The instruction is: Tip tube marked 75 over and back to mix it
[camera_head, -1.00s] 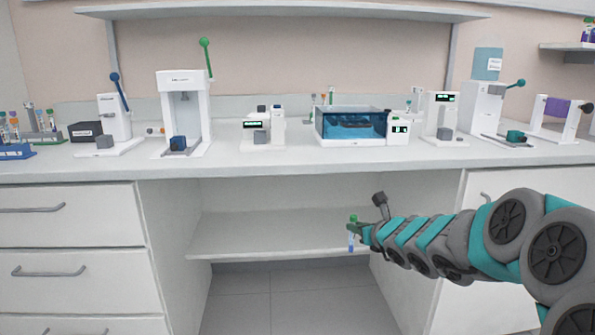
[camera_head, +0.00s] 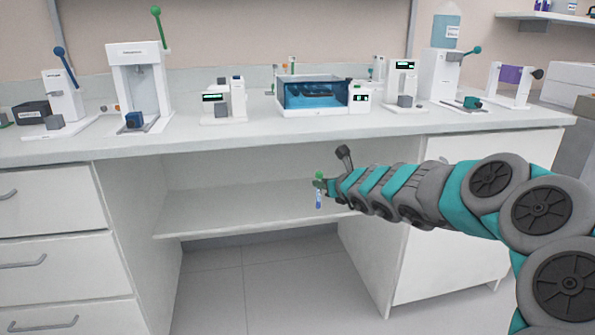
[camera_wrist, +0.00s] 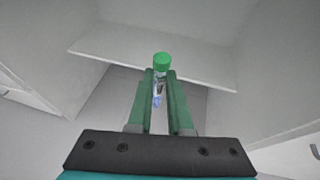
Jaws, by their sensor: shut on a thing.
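A tube with a green cap and blue contents (camera_head: 319,198) hangs upright, cap up, in front of the open bay under the bench. My gripper (camera_head: 321,184) is shut on it just below the cap. In the wrist view the green cap (camera_wrist: 161,61) stands at the tips of my gripper's two green fingers (camera_wrist: 160,85), and part of the clear tube shows between them. No marking on the tube can be read.
The white bench (camera_head: 250,140) carries several devices, among them a blue water bath (camera_head: 312,93) and a press with a green lever (camera_head: 138,85). A shelf (camera_head: 240,205) lies in the bay behind the tube. Drawers (camera_head: 60,265) stand at left. Floor in front is clear.

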